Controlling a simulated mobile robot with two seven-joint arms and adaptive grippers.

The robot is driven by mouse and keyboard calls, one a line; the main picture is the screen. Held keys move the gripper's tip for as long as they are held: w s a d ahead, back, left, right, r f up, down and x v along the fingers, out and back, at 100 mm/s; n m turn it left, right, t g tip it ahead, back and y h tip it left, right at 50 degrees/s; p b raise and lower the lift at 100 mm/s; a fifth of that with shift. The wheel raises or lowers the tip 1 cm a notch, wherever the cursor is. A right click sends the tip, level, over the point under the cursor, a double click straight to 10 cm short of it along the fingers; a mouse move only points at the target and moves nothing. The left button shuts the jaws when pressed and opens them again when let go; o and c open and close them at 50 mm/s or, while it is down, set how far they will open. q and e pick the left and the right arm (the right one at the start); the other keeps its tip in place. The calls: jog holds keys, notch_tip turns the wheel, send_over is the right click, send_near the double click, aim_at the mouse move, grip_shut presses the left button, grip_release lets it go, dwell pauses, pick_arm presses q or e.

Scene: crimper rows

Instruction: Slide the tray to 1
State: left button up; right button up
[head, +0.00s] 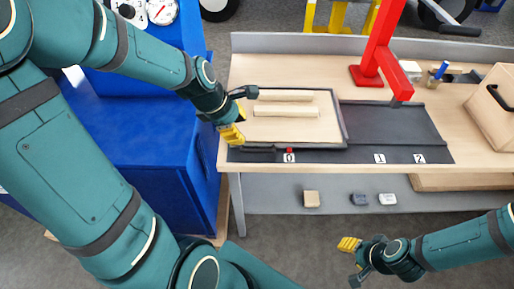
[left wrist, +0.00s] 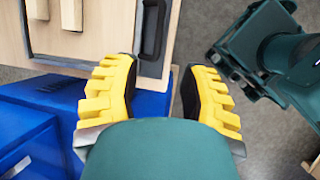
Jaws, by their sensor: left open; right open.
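The tray (head: 342,122), with a pale floor and dark rim, lies at the left of a dark track (head: 390,125) on the workbench. Its red mark (head: 290,150) is at label 0 (head: 289,158). Labels 1 (head: 380,158) and 2 (head: 420,158) are further right on the track's front strip. My left gripper (head: 232,132) is at the tray's left end; whether it touches is unclear. In the left wrist view its yellow fingers (left wrist: 165,95) are apart with nothing between them. My right gripper (head: 350,248) is open and empty, low in front of the bench.
Two pale bars (head: 286,111) lie in the tray. A red post with an arm (head: 378,60) stands behind the track and overhangs it. A wooden box (head: 492,95) is at the right. A blue cabinet (head: 140,140) stands left of the bench. The track right of the tray is clear.

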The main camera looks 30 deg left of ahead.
aim_at(259, 150)
pick_arm(q)
jog(key=b+x, duration=0.4)
jog(key=x, duration=0.8)
jog(key=shift+f+b, duration=0.1)
jog(key=shift+b, duration=0.25)
jog(key=shift+w+d+f, duration=0.15)
jog(key=shift+w+f, duration=0.05)
jog(key=shift+f, duration=0.35)
jog(key=shift+o, duration=0.3)
grip_shut()
